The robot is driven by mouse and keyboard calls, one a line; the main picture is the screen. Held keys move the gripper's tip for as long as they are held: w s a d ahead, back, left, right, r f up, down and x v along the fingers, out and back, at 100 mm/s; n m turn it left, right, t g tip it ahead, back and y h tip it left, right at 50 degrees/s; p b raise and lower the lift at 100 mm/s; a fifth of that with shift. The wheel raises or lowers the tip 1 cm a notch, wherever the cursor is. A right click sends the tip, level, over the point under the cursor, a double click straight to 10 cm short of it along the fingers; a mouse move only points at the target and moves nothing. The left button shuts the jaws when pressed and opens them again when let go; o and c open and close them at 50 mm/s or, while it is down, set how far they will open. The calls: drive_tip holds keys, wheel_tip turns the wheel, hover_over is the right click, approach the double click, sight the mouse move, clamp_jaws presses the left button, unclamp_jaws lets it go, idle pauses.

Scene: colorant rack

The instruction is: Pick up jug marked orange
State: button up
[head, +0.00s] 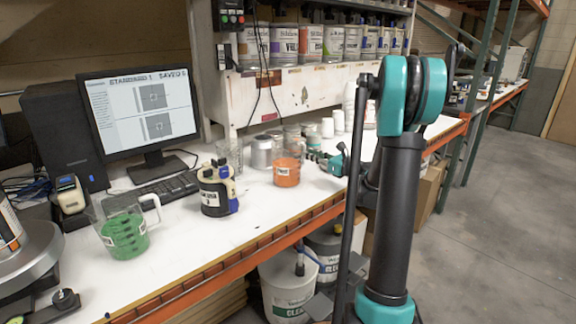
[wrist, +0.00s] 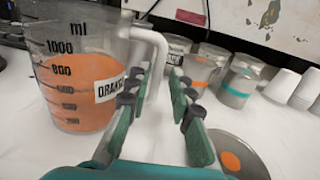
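The orange jug is clear with a measuring scale and orange contents, and stands upright on the white bench. In the head view the jug (head: 287,173) is near the middle; in the wrist view the jug (wrist: 72,85) fills the left side, its label partly readable. Its pale handle (wrist: 153,65) points toward my gripper. My gripper (wrist: 160,95) is open, its green fingers apart, with the handle seen in the gap between them. I cannot tell whether either finger touches it. In the head view my gripper (head: 325,157) is just right of the jug.
Several cans, including one with a teal band (wrist: 240,85), and white cups (wrist: 285,83) stand behind. A round lid with an orange dot (wrist: 238,150) is close to the right finger.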

sight(303, 163)
drive_tip(key=x, duration=0.4)
drive_tip(key=shift+a+f, duration=0.1)
drive_tip(key=shift+s, duration=0.1)
clamp_jaws()
